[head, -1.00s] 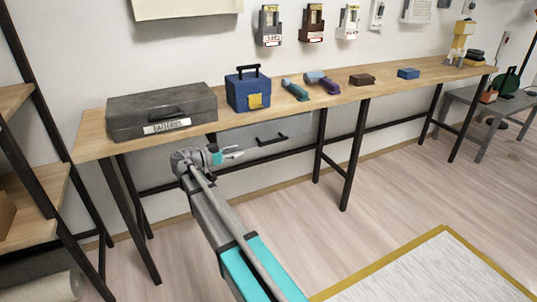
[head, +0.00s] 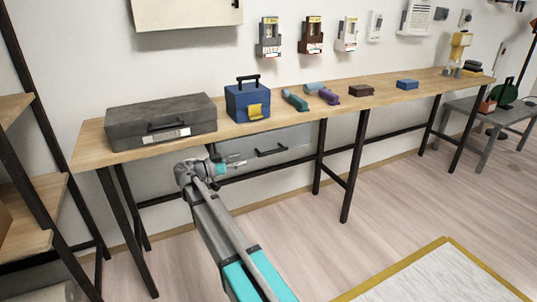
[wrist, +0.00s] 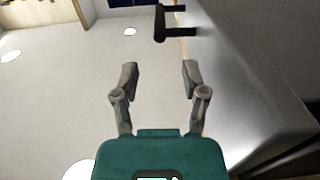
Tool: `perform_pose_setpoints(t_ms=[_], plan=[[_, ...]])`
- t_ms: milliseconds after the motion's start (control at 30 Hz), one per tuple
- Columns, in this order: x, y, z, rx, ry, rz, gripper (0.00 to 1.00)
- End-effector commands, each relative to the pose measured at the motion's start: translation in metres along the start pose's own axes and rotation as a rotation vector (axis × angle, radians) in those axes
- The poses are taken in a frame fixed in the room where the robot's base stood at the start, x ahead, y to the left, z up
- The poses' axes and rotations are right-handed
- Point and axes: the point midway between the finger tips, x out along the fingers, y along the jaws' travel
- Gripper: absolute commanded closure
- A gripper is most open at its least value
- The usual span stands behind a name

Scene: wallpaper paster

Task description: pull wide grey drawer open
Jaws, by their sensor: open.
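The wide grey drawer (head: 295,138) hangs under the wooden workbench and looks shut. Its black bar handle (head: 272,152) sits on the front. In the wrist view, the drawer's grey front (wrist: 250,75) fills the right side and the black handle (wrist: 160,23) sticks out beyond my fingertips. My gripper (head: 238,161) is just left of the handle in the head view, beside the drawer front. In the wrist view my gripper (wrist: 159,76) has its two fingers spread and nothing between them. The handle is apart from the fingers.
On the workbench (head: 235,130) stand a grey case (head: 160,118), a blue toolbox (head: 247,103) and several small tools. Black bench legs (head: 353,165) stand right of the drawer. A shelf rack (head: 30,190) is at far left. The floor before the bench is mostly clear.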

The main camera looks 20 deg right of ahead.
Motion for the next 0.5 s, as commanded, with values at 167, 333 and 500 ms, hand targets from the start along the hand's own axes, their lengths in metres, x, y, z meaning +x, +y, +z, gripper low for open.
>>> perform_pose_setpoints(t_ms=[167, 333, 500], plan=[[0.025, 0.001, 0.000, 0.000, 0.000, 0.002, 0.43], [0.051, 0.000, 0.000, 0.000, 0.000, 0.002, 0.43], [0.077, 0.000, 0.000, 0.000, 0.000, 0.001, 0.43]])
